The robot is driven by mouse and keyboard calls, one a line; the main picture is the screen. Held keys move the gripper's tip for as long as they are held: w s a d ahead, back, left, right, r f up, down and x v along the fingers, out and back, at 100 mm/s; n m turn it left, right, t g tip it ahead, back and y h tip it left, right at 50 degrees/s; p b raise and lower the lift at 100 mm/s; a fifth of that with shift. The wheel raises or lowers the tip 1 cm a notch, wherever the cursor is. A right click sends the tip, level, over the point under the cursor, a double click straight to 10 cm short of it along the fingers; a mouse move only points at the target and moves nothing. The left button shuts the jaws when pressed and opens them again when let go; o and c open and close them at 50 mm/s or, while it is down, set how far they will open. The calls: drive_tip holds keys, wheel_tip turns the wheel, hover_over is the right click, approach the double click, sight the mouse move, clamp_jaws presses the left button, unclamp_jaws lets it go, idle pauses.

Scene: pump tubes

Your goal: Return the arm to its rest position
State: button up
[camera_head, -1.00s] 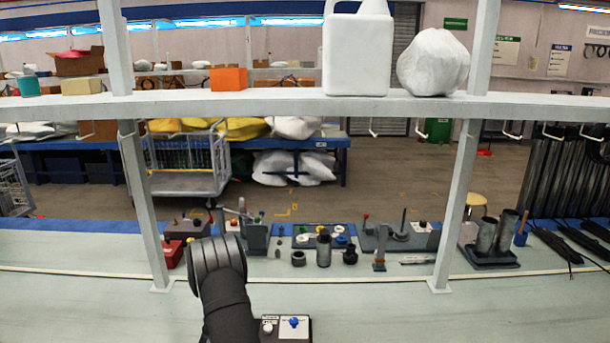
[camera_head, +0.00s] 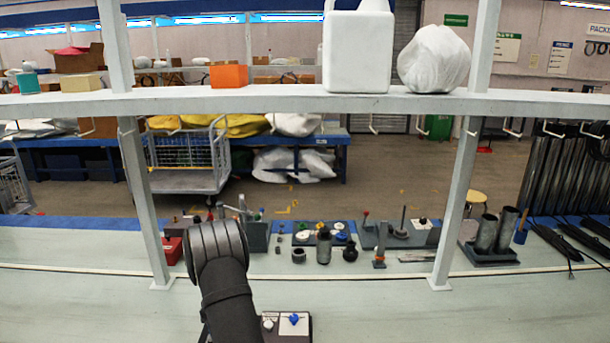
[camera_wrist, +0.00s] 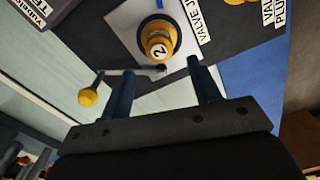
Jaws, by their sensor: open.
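In the wrist view, my gripper (camera_wrist: 161,70) shows two dark fingers spread apart, with nothing held between them. Beyond the fingers is a light plate (camera_wrist: 136,28) labelled "VALVE J", bearing an orange cap (camera_wrist: 158,45) marked 2. A lever with a yellow knob (camera_wrist: 88,97) lies to the left of the fingers. I cannot tell the gap between the fingers and these parts. In the head view, my dark arm rises from the bottom edge at left of centre, and my gripper is hidden behind it.
A front box with a blue knob (camera_head: 293,319) sits right of my arm. Fixtures, including a dark cylinder (camera_head: 324,247) and a tube stand (camera_head: 490,256), line the bench's back. A shelf (camera_head: 300,104) on uprights crosses above. The right front bench (camera_head: 450,315) is clear.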

wheel_tip(320, 180, down, 8)
drive_tip(key=shift+f, duration=0.25)
wheel_tip(320, 180, up, 5)
drive_tip(key=shift+f, duration=0.15)
drive_tip(key=s+d+r, duration=0.2)
drive_tip(key=d+r, duration=0.5)
drive_tip(key=d, duration=0.5)
drive_tip(key=s+a+f, duration=0.2)
drive_tip(key=s+a, duration=0.5)
drive_tip(key=s, duration=0.4)
drive_tip(key=a+f, duration=0.2)
drive_tip(key=a, duration=0.1)
drive_tip(key=a+f, duration=0.3)
drive_tip(key=a, duration=0.1)
drive_tip(key=s+a+f, duration=0.1)
drive_tip(key=a+f, duration=0.1)
drive_tip(key=a, duration=0.2)
drive_tip(key=shift+a+f, duration=0.25)
drive_tip(key=shift+f, duration=0.8)
